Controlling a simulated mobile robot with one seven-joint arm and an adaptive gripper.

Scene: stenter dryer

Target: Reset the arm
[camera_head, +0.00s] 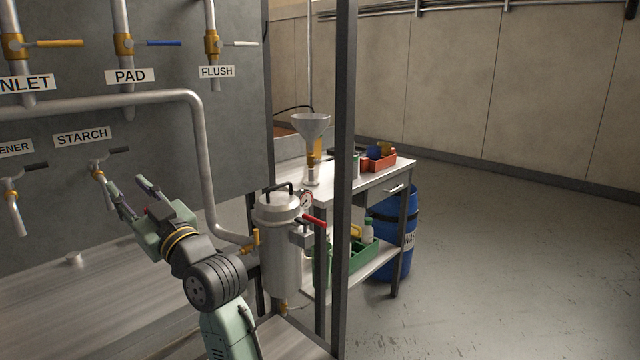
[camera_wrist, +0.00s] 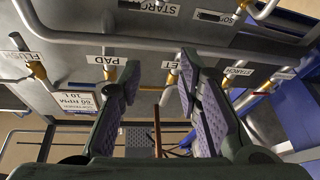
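My arm reaches up from the bottom of the head view, and my gripper (camera_head: 134,193) is at its end, in front of the grey panel. Its two fingers are apart with nothing between them. The left fingertip appears close to the lower spout of the STARCH tap (camera_head: 98,170); I cannot tell whether they touch. The tap's dark handle points right. In the wrist view my gripper (camera_wrist: 158,84) also shows open and empty, with padded fingers apart and the panel's labels and valves beyond.
INLET, PAD and FLUSH valves (camera_head: 212,45) line the panel's top. A bent pipe (camera_head: 200,150) runs down to a steel canister (camera_head: 281,240) right of my arm. A dark post (camera_head: 345,130) stands before a workbench (camera_head: 375,182) and blue drum (camera_head: 408,225). The right floor is clear.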

